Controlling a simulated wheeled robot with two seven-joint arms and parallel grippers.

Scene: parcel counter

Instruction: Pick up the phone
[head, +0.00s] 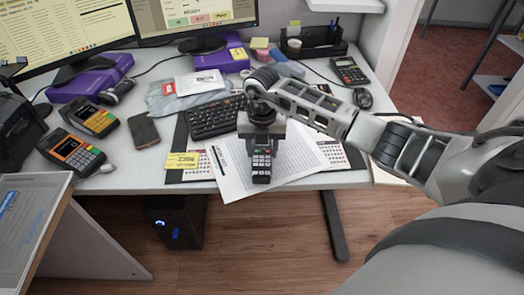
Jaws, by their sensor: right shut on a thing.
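The phone (262,165) is a dark cordless handset with a light keypad, seen over white printed sheets near the counter's front edge. My right gripper (262,146) comes in from the right and points down at it. The gripper is shut on the phone's upper end, and the fingers and wrist hide that end. I cannot tell whether the phone's lower end touches the papers. My left gripper is not in view.
A dark flat smartphone (144,132) lies left of the keyboard (213,118). Two card terminals (72,153) (92,119) stand further left. A calculator (350,71), a mouse (362,98) and a pen tray (315,42) are behind my right arm. Monitors stand at the back left.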

